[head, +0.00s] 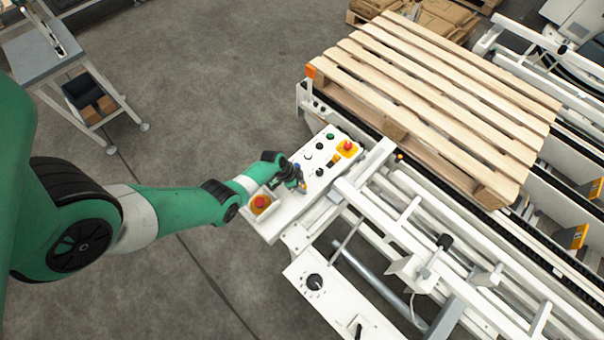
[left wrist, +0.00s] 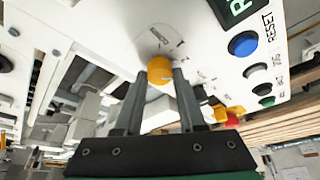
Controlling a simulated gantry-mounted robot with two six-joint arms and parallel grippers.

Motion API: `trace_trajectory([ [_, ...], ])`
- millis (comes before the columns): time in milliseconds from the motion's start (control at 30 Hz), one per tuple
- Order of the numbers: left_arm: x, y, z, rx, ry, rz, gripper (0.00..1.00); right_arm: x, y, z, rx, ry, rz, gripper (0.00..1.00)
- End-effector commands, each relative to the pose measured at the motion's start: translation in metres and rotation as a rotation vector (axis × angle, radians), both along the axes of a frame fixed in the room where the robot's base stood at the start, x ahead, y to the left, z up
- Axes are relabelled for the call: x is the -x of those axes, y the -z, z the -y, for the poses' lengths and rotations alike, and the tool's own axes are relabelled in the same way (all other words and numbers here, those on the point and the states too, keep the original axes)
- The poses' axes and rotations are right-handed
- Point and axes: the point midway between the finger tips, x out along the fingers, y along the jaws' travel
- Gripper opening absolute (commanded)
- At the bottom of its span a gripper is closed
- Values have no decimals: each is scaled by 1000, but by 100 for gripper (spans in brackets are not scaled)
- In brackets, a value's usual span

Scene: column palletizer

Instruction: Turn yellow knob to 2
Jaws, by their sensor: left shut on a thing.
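The yellow knob (left wrist: 160,69) sits on the white control panel (left wrist: 110,22) in the left wrist view. Dark markings are printed around it, too blurred to read, so its setting cannot be told. My left gripper (left wrist: 160,80) is shut on the knob, one finger on each side. In the head view, my left gripper (head: 290,177) is at the near left edge of the panel (head: 285,214) and hides the knob. My right gripper is not in view.
A red emergency button (head: 260,202) on yellow is just below my gripper, another (head: 348,147) farther up the panel. A blue button (left wrist: 243,44) is near the knob. A lower box carries a black dial (head: 314,282). A wooden pallet (head: 430,100) lies on the conveyor behind.

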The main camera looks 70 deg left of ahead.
Motion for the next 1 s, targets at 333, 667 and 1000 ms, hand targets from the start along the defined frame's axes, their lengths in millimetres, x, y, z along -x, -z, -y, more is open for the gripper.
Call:
trace_trajectory([
  [333,1,1,0,-1,9,-3,0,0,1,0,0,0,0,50],
  [667,1,1,0,-1,7,-2,69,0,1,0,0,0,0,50],
  [1000,4,-13,-1,-1,6,-1,69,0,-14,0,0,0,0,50],
])
